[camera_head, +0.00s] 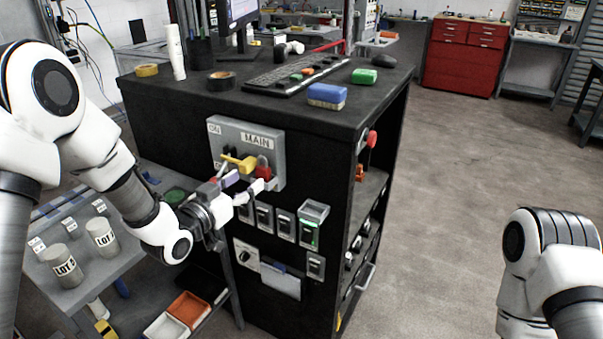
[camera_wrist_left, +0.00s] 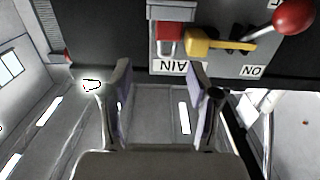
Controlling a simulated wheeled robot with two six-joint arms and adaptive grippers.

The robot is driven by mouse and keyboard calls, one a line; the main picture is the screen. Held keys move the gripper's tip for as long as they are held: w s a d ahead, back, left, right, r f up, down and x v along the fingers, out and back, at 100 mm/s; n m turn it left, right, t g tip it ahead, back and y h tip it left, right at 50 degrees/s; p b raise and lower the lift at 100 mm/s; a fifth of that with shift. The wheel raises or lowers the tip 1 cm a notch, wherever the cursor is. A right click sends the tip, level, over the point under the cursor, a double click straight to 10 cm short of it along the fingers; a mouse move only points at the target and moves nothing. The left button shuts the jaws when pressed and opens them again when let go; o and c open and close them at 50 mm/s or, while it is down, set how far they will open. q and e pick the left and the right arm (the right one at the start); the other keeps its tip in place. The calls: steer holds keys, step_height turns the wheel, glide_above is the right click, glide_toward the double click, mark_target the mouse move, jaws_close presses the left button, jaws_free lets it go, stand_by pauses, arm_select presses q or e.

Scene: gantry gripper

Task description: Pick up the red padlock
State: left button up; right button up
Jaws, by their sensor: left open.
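The red padlock (camera_head: 263,171) hangs on the grey MAIN switch panel (camera_head: 270,141) on the front of the black cabinet, beside a yellow piece (camera_head: 240,163). In the left wrist view, which is upside down, the padlock (camera_wrist_left: 169,40) is near the top, next to the yellow piece (camera_wrist_left: 202,43). My left gripper (camera_head: 242,189) is in front of the panel, just below and left of the padlock. Its two fingers are spread apart with nothing between them in the left wrist view (camera_wrist_left: 160,95). My right arm shows at the right, but its gripper is out of view.
A red knob (camera_wrist_left: 293,16) on a lever sticks out near the yellow piece. Small switch boxes (camera_head: 284,224), one lit green (camera_head: 309,232), sit below the panel. A keyboard (camera_head: 298,75) and blue block (camera_head: 327,95) lie on the cabinet top. Floor (camera_head: 470,170) to the right is clear.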

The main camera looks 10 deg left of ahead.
mark_target(261, 157)
arm_select(q)
steer(key=w, duration=0.2)
steer(key=w+d+r+p, duration=0.1)
steer(key=w, duration=0.2)
steer(key=w+r+p, duration=0.1)
steer(key=w, duration=0.1)
steer(key=shift+w+d, duration=0.25)
steer(key=shift+d, duration=0.05)
jaws_close()
